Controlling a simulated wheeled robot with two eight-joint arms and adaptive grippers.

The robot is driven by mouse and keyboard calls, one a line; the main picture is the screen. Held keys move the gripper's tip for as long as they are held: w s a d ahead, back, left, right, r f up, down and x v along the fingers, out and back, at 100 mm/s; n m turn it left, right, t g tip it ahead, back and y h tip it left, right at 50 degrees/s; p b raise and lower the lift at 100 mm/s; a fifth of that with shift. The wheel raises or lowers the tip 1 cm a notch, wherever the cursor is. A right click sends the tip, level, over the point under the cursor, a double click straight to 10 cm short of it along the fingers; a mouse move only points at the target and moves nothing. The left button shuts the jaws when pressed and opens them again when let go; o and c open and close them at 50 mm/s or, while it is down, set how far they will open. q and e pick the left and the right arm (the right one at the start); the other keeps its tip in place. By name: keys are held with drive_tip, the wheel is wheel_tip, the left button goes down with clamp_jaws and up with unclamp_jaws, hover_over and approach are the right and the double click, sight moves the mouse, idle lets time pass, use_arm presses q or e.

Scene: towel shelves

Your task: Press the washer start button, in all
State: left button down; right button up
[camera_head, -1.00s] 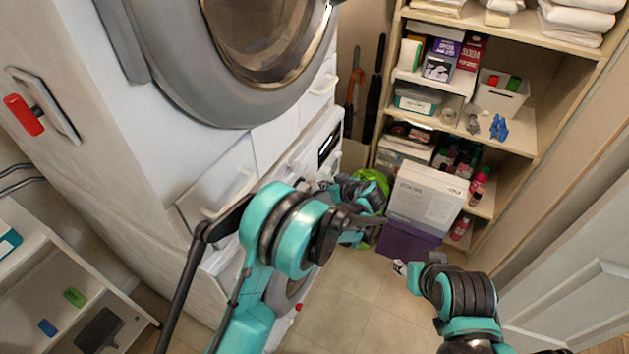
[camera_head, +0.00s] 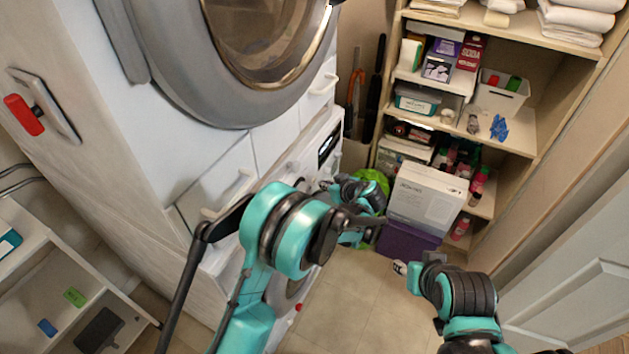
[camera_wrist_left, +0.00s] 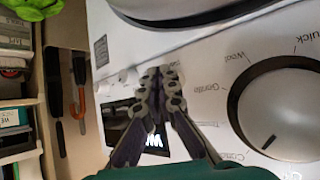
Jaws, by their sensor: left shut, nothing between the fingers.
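The lower white washer's control panel (camera_head: 303,158) has a dark display (camera_head: 328,146). My left gripper (camera_head: 326,184) reaches the panel in the head view, partly hidden by its own wrist. In the left wrist view the washer panel (camera_wrist_left: 208,50) shows a large dial (camera_wrist_left: 280,110) at right. My left gripper (camera_wrist_left: 160,78) is shut and empty, with its tips together at the panel, between the dial and the dark display (camera_wrist_left: 150,140). The start button cannot be made out; the fingers cover that stretch of panel. My right gripper (camera_head: 416,277) is low at right, and its jaws are unclear.
The upper machine's round door (camera_head: 265,35) is above the washer. Shelves (camera_head: 520,130) with towels, boxes and bottles stand at the right. A white box (camera_head: 425,195) rests on a purple one (camera_head: 405,240) beyond my left gripper. The tiled floor (camera_head: 355,305) between my arms is clear.

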use_arm(q)
drive_tip(key=shift+a, duration=0.15)
drive_tip(key=shift+w+a, duration=0.15)
drive_tip(key=shift+a, duration=0.1)
